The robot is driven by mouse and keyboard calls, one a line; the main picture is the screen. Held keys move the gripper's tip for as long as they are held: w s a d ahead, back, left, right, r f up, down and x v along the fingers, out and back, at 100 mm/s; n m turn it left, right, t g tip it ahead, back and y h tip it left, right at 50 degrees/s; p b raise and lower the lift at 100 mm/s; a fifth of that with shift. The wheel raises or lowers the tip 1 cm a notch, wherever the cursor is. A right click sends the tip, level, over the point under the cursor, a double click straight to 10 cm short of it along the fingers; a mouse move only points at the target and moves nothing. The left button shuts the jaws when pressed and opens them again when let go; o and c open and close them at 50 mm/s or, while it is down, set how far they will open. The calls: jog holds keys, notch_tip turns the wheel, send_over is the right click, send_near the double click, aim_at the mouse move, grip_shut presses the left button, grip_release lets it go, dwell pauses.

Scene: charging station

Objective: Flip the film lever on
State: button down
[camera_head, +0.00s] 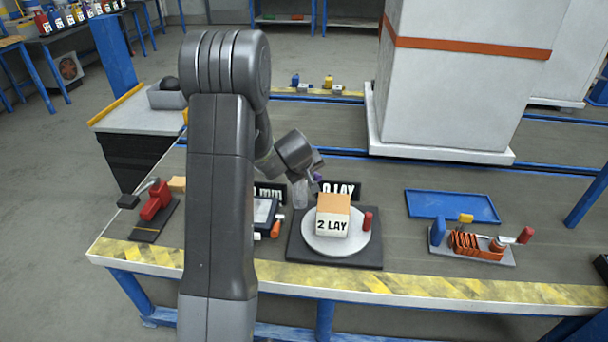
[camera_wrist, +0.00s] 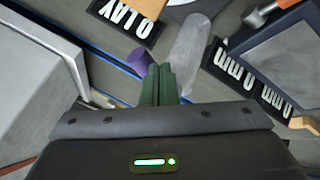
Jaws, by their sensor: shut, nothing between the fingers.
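My gripper (camera_wrist: 159,68) is shut, its two green fingers together with nothing between them. In the wrist view a purple knob-like piece (camera_wrist: 141,60) is just left of the fingertips, and a pale grey tapered piece (camera_wrist: 190,48) is just right of them. I cannot tell whether they touch the fingers. The film lever carries no readable label; the purple piece may belong to it, but I cannot tell. In the head view, a round turntable (camera_head: 344,246) carries a box marked "2 LAY" (camera_head: 332,226) and a red post (camera_head: 367,221). A "0 LAY" sign (camera_head: 341,189) stands behind.
A device with an orange coil (camera_head: 466,243) and a blue tray (camera_head: 451,203) lie to the right. A red tool (camera_head: 157,201) stands at the left. A dark-framed screen (camera_head: 264,211) is left of the turntable.

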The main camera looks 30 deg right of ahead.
jog(key=shift+d, duration=0.35)
dwell(0.4)
jog(key=shift+a, duration=0.1)
